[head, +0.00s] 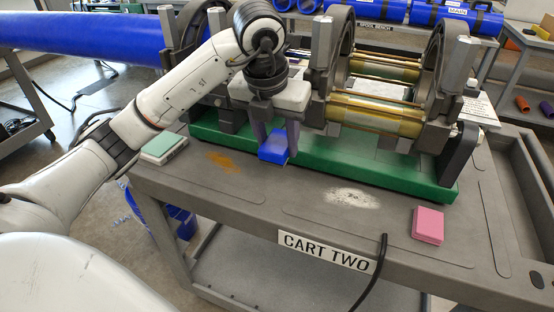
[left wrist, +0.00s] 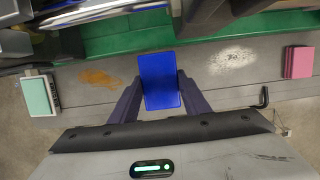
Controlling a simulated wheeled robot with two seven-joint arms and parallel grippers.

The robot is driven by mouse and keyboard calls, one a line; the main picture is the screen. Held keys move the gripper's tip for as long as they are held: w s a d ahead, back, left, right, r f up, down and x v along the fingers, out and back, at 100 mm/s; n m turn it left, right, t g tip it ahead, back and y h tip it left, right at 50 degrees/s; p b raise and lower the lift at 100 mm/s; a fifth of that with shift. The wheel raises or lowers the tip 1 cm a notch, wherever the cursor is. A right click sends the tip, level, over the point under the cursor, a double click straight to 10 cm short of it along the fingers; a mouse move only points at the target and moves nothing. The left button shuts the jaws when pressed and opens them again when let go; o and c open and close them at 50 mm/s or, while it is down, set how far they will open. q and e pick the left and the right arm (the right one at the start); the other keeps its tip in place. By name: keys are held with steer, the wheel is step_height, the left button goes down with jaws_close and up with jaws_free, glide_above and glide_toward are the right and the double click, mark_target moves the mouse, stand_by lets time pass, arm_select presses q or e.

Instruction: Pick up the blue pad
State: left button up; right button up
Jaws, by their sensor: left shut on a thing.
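The blue pad (head: 273,147) is a small flat block held between the fingers of my left gripper (head: 277,140), in front of the green machine base. In the left wrist view the blue pad (left wrist: 160,81) sits between the two dark fingers of the left gripper (left wrist: 160,95), which touch its sides. The pad looks tilted in the head view. I cannot tell for certain how far it is above the cart top (head: 255,187). My right gripper is not in view.
A pink pad (head: 428,225) lies at the cart's front right, and a green-topped pad (head: 163,149) at the left end. The fusion machine's green base (head: 370,165) and clamp rings stand just behind. Rust-coloured and whitish patches mark the cart top. A black cable hangs over the front edge.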

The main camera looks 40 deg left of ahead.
mark_target(277, 142)
arm_select(q)
step_height(277, 142, up, 20)
steer(key=p, duration=0.5)
